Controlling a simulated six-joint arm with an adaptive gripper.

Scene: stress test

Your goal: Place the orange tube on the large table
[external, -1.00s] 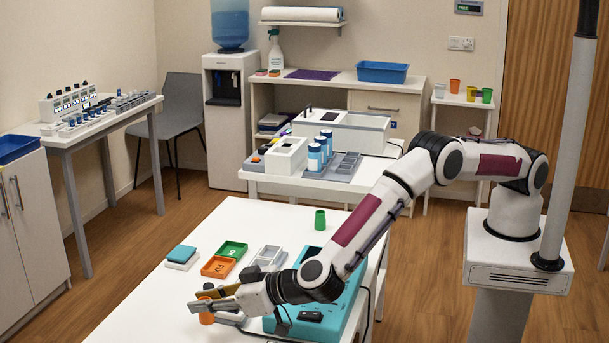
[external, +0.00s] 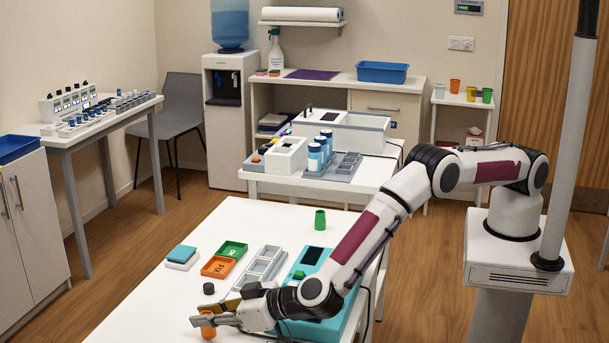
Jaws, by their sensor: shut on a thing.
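The orange tube (external: 207,331) is at the front of the large white table (external: 140,312), low in the picture. My gripper (external: 204,320) reaches in from the right and is shut on the tube. One finger crosses in front of the tube and hides part of it. The tube looks upright and close to the tabletop. I cannot tell whether its bottom touches the table.
A small dark round piece (external: 208,288) lies just behind my gripper. An orange tray (external: 218,267), a green tray (external: 233,249), a grey tray (external: 264,262) and a teal device (external: 312,256) stand behind. A green cup (external: 320,220) stands farther back. The table's left front is clear.

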